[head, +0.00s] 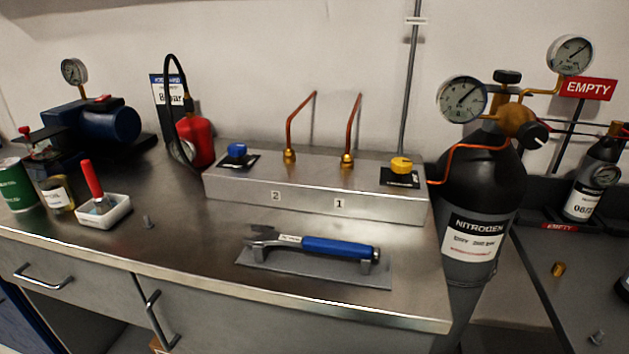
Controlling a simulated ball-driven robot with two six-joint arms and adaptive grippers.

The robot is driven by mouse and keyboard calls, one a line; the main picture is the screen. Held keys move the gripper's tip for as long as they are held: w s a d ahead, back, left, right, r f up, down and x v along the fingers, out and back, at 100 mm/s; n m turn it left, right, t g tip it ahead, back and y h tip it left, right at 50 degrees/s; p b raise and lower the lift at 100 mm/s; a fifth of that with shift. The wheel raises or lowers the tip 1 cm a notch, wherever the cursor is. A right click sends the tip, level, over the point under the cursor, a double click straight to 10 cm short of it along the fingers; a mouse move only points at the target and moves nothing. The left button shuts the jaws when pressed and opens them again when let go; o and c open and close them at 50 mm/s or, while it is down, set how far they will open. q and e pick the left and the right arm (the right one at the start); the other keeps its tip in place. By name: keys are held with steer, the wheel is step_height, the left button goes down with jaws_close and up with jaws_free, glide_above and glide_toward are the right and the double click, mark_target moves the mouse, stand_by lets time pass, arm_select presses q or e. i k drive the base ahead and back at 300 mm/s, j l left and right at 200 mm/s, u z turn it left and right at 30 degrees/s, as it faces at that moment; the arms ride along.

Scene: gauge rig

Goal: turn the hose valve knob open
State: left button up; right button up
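A metal manifold block (308,189) stands on the bench, with labels 2 and 1 on its front. A blue knob (237,150) sits on a black plate at its left end. A yellow knob (401,165) sits on a black plate at its right end. A thin orange-copper line (462,147) runs from the regulator to the block's right end near the yellow knob. A black knob (536,134) with a white mark is on the brass regulator (514,117). I cannot tell which knob is the hose valve's. Neither gripper is in view.
A blue-handled wrench (325,246) lies on a holder in front of the block. A black nitrogen cylinder (478,185) stands at the bench's right end. A red bottle (196,140), a blue pump (108,122) and a white tray (113,214) are at left.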

mark_target(237, 151)
steer(key=k+j+z, duration=0.15)
steer(key=j+z, duration=0.3)
steer(key=k+j+z, duration=0.2)
steer(key=j+z, duration=0.25)
steer(key=l, duration=0.1)
